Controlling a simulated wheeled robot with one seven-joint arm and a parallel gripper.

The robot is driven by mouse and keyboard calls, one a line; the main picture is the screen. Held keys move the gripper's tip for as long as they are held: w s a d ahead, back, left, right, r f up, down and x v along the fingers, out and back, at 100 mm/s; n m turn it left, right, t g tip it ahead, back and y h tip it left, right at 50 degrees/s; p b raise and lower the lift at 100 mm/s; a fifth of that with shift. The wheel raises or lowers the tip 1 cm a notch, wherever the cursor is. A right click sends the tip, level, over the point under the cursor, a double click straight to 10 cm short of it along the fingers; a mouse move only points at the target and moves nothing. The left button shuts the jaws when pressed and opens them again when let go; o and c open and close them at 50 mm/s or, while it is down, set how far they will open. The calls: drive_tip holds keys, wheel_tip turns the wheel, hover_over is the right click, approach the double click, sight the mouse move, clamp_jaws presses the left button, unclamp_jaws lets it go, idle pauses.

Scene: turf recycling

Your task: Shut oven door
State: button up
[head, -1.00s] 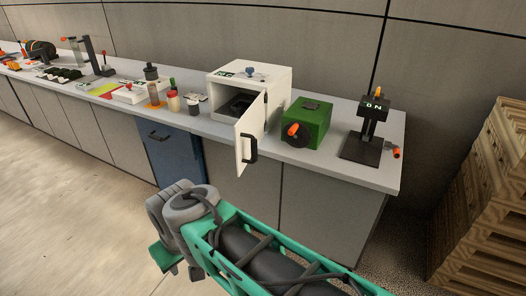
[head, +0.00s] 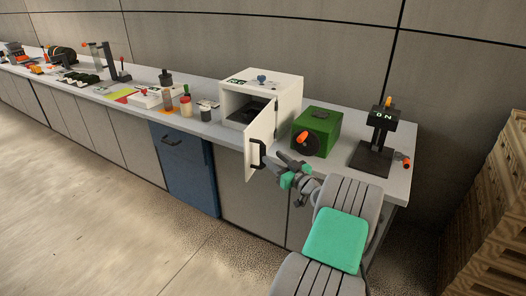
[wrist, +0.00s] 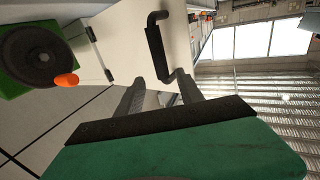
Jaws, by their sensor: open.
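The white oven (head: 262,100) stands on the bench with its front open, and a dark interior shows. Its white door (head: 259,133) is swung out past the bench's front edge and carries a black handle (head: 258,155). My gripper (head: 281,168) is just right of the door near the handle, with its jaws open. In the wrist view the door (wrist: 128,40) fills the upper middle, and its black handle (wrist: 158,50) lies just ahead of the fingers (wrist: 150,95). I cannot tell whether a finger touches the handle.
A green box with a black dial and orange knob (head: 316,132) stands right of the oven, close to my arm. A black stand (head: 376,145) is at the bench's right end. Several jars stand left of the oven. Wooden pallets (head: 490,210) are at far right. The left floor is clear.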

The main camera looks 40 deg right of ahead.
sight(265, 151)
drive_tip(key=w+p, duration=0.1)
drive_tip(key=w, duration=0.6)
drive_tip(key=shift+w+d, duration=0.15)
drive_tip(key=shift+d, duration=0.05)
clamp_jaws()
idle(1.0)
